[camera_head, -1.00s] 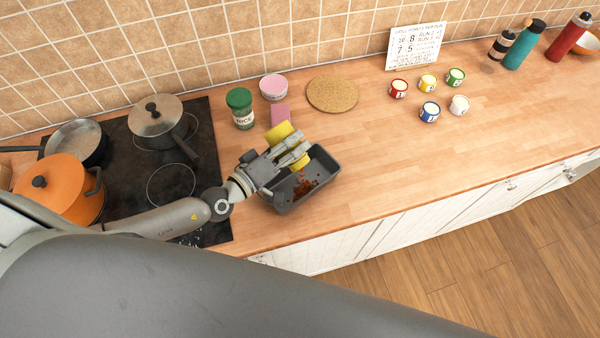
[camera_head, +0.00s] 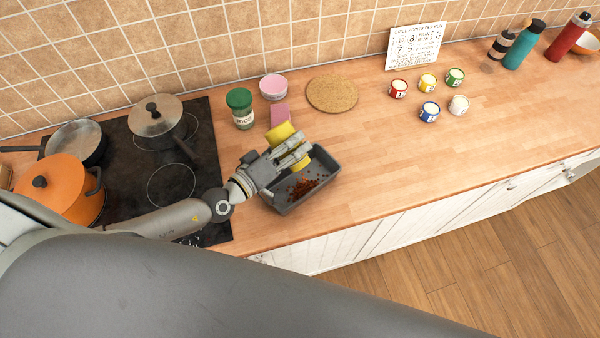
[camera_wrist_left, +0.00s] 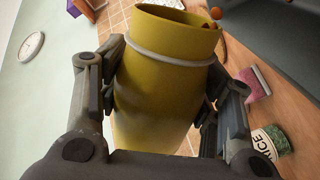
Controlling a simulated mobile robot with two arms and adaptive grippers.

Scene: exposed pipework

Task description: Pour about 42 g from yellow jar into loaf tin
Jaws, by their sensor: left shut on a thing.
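My left gripper (camera_head: 296,153) is shut around the yellow jar (camera_head: 281,131) and holds it tilted above the loaf tin. In the left wrist view the jar (camera_wrist_left: 158,92) sits between both fingers, with its open mouth towards the top of the picture. A few brown bits (camera_wrist_left: 212,26) show at the right edge of the mouth. The dark grey loaf tin (camera_head: 328,177) stands on the counter under the gripper, with a reddish-brown heap (camera_head: 304,187) in it. The gripper hides part of the jar and tin. My right gripper is not in view.
A green-lidded rice jar (camera_head: 241,108), a pink tub (camera_head: 273,87), a pink block (camera_head: 280,115) and a cork mat (camera_head: 332,94) stand behind the tin. The hob with pots (camera_head: 157,116) is at left. Several small labelled tins (camera_head: 429,111) are at right. The counter right of the loaf tin is clear.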

